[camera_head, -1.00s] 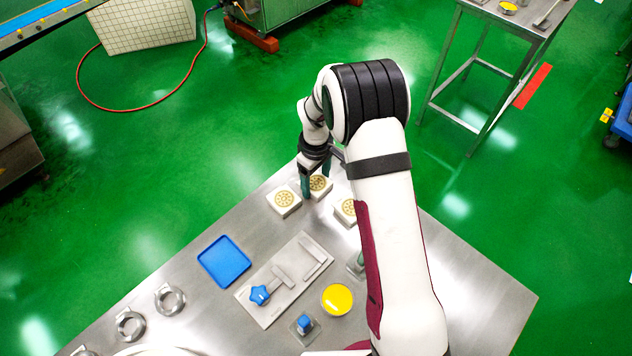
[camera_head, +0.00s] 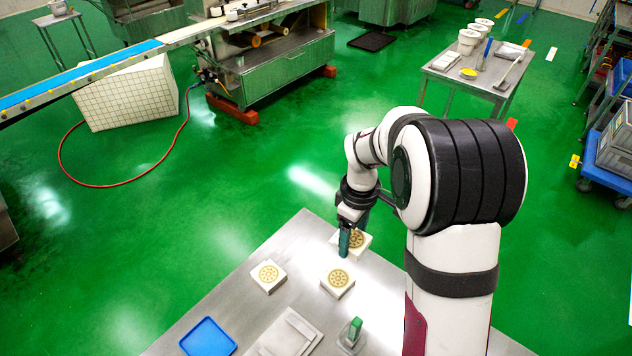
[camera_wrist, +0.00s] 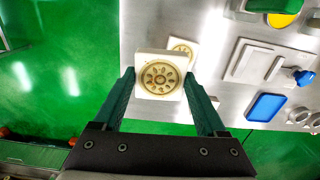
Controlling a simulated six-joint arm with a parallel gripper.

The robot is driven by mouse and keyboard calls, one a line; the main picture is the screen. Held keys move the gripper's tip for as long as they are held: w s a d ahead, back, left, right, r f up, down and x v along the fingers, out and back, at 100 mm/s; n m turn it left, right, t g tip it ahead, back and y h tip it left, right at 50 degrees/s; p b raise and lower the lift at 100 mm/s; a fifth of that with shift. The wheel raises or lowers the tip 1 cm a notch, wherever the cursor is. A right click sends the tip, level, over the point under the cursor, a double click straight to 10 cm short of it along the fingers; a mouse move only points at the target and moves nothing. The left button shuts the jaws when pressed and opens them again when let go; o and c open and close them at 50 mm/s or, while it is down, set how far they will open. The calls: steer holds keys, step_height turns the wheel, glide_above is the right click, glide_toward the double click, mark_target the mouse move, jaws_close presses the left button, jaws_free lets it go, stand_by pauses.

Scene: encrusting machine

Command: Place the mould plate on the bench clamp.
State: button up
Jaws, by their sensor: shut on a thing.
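The mould plate (camera_head: 361,240) is a white square block with a round golden pattern. My gripper (camera_head: 345,250) is shut on it near the far corner of the steel bench. In the wrist view the plate (camera_wrist: 159,77) sits between the two green fingers (camera_wrist: 159,100), face to the camera, and appears raised above the bench. The bench clamp looks to be the grey plate assembly (camera_head: 284,340), cut off at the bottom of the head view. The wrist view shows this assembly (camera_wrist: 240,62) at right, with a blue knob (camera_wrist: 303,77).
A blue tray (camera_head: 207,338) lies at front left. A small green-topped item (camera_head: 355,328) stands at right, near my arm.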

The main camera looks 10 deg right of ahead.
steer(key=r+m, duration=0.1)
steer(key=r, duration=0.1)
steer(key=s+r+m, duration=0.1)
steer(key=r, duration=0.2)
steer(key=r+m, duration=0.2)
steer(key=r, duration=0.1)
steer(key=shift+s+a+r, duration=0.15)
steer(key=shift+a, duration=0.25)
steer(key=s+a+r+m, duration=0.1)
steer(key=s+r+m, duration=0.4)
steer(key=r, duration=0.4)
steer(key=s+a+f+n, duration=0.5)
steer(key=a+f+n, duration=0.15)
steer(key=a, duration=0.35)
steer(key=s+a+f+n, duration=0.55)
steer(key=a+n, duration=0.25)
steer(key=a, duration=0.2)
steer(key=s+a+f+n, duration=0.2)
steer(key=s+f+n, duration=0.1)
steer(key=s+n, duration=0.4)
steer(key=s+a+f+n, duration=0.2)
steer(key=s+f+n, duration=0.15)
steer(key=s, duration=0.55)
steer(key=shift+n, duration=0.7)
steer(key=f, duration=0.9)
steer(key=shift+s+f, duration=0.2)
steer(key=shift+f, duration=0.05)
steer(key=shift+f, duration=0.1)
